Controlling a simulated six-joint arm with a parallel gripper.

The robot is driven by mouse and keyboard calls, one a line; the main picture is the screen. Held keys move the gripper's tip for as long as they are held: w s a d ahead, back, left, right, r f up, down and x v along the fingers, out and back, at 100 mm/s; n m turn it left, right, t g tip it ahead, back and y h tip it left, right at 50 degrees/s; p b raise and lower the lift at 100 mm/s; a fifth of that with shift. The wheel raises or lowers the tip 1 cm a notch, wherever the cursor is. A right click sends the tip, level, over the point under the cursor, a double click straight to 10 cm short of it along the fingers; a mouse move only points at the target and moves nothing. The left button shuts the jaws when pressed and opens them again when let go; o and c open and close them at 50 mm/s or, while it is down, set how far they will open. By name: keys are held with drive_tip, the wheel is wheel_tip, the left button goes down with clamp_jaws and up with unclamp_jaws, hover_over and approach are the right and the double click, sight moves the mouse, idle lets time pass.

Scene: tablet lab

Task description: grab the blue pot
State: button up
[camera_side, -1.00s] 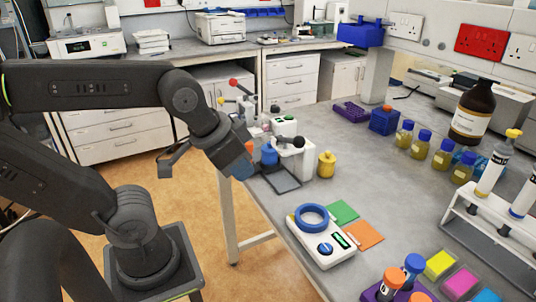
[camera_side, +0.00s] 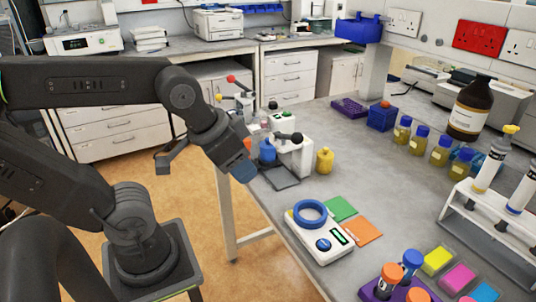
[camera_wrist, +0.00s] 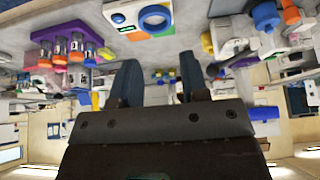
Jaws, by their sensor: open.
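The blue pot (camera_side: 267,151) stands upright at the left edge of the bench, beside a small white device with a dark base plate. It seems to be the blue shape (camera_wrist: 265,16) at the upper right of the wrist view, which looks upside down. My gripper (camera_side: 243,172) is just left of the pot and a little lower in the side view, apart from it. In the wrist view my gripper (camera_wrist: 160,75) shows two dark blue fingers spread apart with nothing between them.
A yellow pot (camera_side: 324,160) stands right of the white device (camera_side: 294,152). A white scale with a blue ring (camera_side: 310,213) is nearer the front. Capped bottles (camera_side: 421,140), a brown bottle (camera_side: 470,108) and a tube rack (camera_side: 490,225) stand at right. Bench between is clear.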

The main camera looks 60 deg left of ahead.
drive_tip(key=o, duration=0.7)
drive_tip(key=n+g, duration=0.6)
drive_tip(key=n, duration=1)
hover_over(268, 144)
wheel_tip(268, 144, down, 2)
wheel_tip(268, 144, down, 8)
drive_tip(key=shift+w+f, duration=0.1)
drive_tip(key=shift+f, duration=0.1)
drive_tip(key=shift+a+f, duration=0.15)
drive_tip(key=shift+f, duration=1.15)
drive_tip(key=shift+a+f, duration=0.1)
drive_tip(key=shift+f, duration=1.2)
